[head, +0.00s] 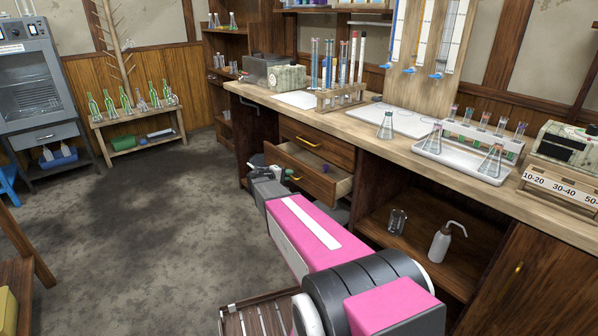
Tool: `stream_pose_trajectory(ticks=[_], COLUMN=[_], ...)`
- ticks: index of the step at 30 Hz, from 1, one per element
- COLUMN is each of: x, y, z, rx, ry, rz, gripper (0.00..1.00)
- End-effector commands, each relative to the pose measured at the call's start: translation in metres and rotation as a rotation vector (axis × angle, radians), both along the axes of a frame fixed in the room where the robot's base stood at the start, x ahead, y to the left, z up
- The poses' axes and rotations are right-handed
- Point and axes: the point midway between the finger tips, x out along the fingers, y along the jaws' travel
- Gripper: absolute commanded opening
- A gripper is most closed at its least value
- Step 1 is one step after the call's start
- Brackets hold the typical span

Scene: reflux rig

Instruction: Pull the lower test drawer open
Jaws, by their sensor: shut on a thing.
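The lower test drawer (322,187) is a brown wooden drawer in the bench front, below an upper drawer (318,146) with a yellow handle. The lower drawer stands partly out, and its open top and pale inner sides show. A small purple thing (325,168) shows inside it. The yellow handle (295,178) of the lower drawer is partly visible. My gripper (284,173) is at this handle, in front of the drawer, and is shut on it. The fingertips are small and partly hidden by my pink arm.
The upper drawer is shut. The bench top (390,138) holds a rack of tubes (340,95), flasks and a white tray (462,148). An open shelf right of the drawers holds a beaker (397,221) and a wash bottle (440,243). The floor (170,210) left of my arm is clear.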

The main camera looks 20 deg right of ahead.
Motion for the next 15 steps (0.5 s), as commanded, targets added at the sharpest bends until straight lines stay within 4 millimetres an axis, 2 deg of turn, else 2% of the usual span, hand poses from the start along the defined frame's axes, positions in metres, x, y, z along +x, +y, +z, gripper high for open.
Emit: stream_pose_trajectory(ticks=[1,3,15], x=[-0.007,-0.014,-0.049], y=[0.016,0.034,0.135], z=[0.0,0.0,0.0], rx=[0.001,0.002,0.002], ry=[0.002,0.001,0.001], rz=[0.003,0.003,0.003], gripper=[0.0,0.0,0.0])
